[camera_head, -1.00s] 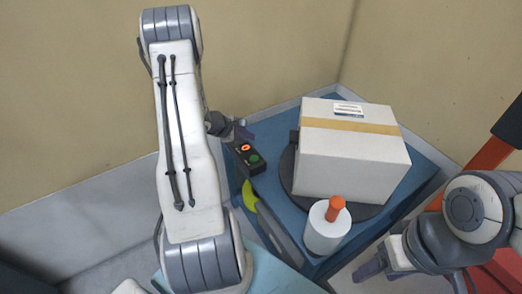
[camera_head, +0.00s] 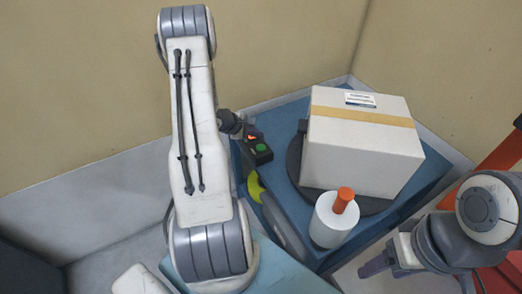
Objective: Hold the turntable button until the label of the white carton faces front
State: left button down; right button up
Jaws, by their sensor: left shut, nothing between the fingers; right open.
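The white carton (camera_head: 362,160) sits on the dark round turntable (camera_head: 294,160), with tan tape across its top. A small printed label (camera_head: 361,99) shows on its top near the far edge; no label shows on the near side. The black button box (camera_head: 259,157) left of the turntable has a green button (camera_head: 262,148) and an orange-red one (camera_head: 252,138). My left gripper (camera_head: 247,130) is shut and empty at the box's far end, partly over the orange-red button; I cannot tell whether it touches. My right gripper (camera_head: 377,266) is open and empty at the lower right.
A yellow-green curved piece (camera_head: 255,187) lies along the blue table (camera_head: 440,171) edge. Walls close in behind, and an orange-red frame (camera_head: 500,155) stands at the right.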

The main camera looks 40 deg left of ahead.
aim_at(258, 148)
pick_arm(q)
notch_tip(258, 148, down, 4)
jog(key=b, duration=0.2)
jog(key=shift+r+b, duration=0.15)
jog(key=shift+b, duration=0.2)
dwell(1.6)
jog(key=shift+f+b, duration=0.4)
jog(key=shift+b, duration=0.35)
jog(key=shift+f+b, duration=0.45)
jog(key=shift+b, duration=0.15)
dwell(0.4)
jog(key=shift+r, duration=0.1)
dwell(1.5)
jog(key=shift+r+p, duration=0.4)
jog(key=shift+r, duration=0.4)
jog(key=shift+r+p, duration=1.5)
jog(key=shift+r, duration=0.95)
